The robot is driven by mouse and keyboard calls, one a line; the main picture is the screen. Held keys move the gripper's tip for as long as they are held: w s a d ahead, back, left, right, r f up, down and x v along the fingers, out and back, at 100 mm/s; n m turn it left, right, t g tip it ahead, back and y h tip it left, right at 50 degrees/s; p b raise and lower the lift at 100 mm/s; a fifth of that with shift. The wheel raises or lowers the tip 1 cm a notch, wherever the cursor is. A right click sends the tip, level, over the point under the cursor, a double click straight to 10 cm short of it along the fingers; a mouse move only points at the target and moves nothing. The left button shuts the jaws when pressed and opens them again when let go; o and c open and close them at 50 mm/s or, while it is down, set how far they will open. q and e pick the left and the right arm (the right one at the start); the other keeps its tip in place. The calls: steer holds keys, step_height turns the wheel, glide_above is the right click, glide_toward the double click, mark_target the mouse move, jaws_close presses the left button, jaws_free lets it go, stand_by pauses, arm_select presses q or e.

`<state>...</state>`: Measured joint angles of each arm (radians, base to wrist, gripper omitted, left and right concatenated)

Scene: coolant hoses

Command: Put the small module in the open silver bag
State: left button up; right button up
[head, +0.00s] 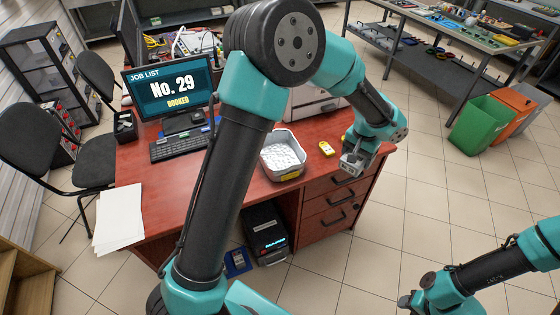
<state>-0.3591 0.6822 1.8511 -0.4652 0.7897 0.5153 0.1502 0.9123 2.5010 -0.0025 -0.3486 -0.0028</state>
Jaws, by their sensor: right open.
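I cannot clearly make out the small module or the open silver bag in the head view. A small yellow item (326,148) lies on the red desk; I cannot tell what it is.
A grey bin (271,172) with white contents stands left of the yellow item. The red desk (185,190) also carries a monitor (170,88), a keyboard (180,146) and white papers (118,215). Green (480,125) and orange (510,112) bins stand on the floor, right.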

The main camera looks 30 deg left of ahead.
arm_select(q)
steer(key=w+a+f+n, duration=0.2)
steer(key=a+n, duration=0.4)
steer(key=a, duration=0.8)
steer(key=n, duration=0.7)
glide_above(279, 160)
steer(key=f, duration=0.2)
steer(key=shift+r, duration=0.2)
steer(key=shift+f, duration=0.1)
steer(key=shift+f, duration=3.05)
steer(key=shift+f, duration=0.1)
steer(key=shift+f, duration=1.8)
steer(key=shift+f, duration=0.1)
steer(key=o, duration=1.2)
